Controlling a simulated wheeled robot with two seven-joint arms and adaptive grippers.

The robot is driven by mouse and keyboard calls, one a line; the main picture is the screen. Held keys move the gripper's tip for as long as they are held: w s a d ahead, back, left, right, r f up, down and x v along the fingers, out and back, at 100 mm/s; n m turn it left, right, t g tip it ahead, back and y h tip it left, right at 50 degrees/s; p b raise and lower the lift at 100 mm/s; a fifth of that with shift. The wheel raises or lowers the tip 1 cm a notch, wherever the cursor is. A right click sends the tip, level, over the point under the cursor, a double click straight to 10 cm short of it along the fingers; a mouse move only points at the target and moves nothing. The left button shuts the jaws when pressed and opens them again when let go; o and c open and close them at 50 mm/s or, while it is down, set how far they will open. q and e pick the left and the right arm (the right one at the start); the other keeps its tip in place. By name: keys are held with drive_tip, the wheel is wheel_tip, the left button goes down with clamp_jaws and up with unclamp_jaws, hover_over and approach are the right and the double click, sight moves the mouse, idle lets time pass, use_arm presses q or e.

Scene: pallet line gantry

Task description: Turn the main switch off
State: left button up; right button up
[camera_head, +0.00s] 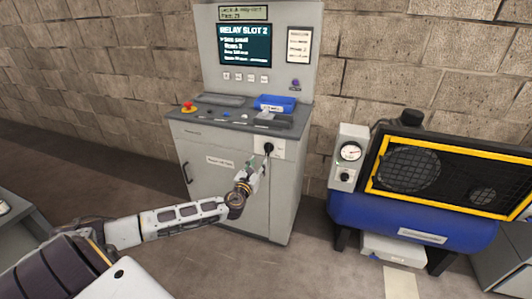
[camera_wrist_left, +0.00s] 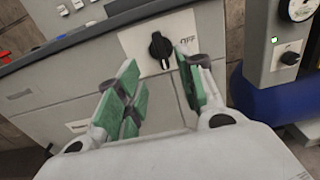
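The main switch is a black rotary knob (camera_head: 268,148) on a light plate on the front of the grey control cabinet (camera_head: 225,165). In the left wrist view the knob (camera_wrist_left: 160,49) stands close to upright, and its plate (camera_wrist_left: 135,42) carries the word OFF at the right. My left gripper (camera_head: 258,162) is just in front of and slightly below the knob. In the wrist view its green-padded fingers (camera_wrist_left: 158,88) are spread apart with nothing between them, and the knob shows beyond the gap, apparently untouched. My right gripper is in neither view.
The cabinet top holds a red emergency button (camera_head: 188,107), a blue box (camera_head: 274,103) and small controls below a screen (camera_head: 245,45). A blue compressor (camera_head: 410,220) with a yellow-framed guard and a gauge box (camera_head: 349,160) stands at right. Floor before the cabinet is clear.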

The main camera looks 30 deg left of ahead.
sight(267, 150)
use_arm(q)
drive_tip(key=x, duration=0.6)
drive_tip(key=shift+w+b, duration=0.2)
drive_tip(key=shift+b, duration=0.1)
drive_tip(key=shift+x, duration=1.3)
drive_tip(key=shift+w+a, duration=0.15)
drive_tip(key=shift+w, duration=0.75)
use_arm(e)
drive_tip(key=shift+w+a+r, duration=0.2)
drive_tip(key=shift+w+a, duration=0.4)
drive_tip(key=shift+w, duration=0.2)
use_arm(q)
drive_tip(key=shift+c, duration=0.5)
clamp_jaws()
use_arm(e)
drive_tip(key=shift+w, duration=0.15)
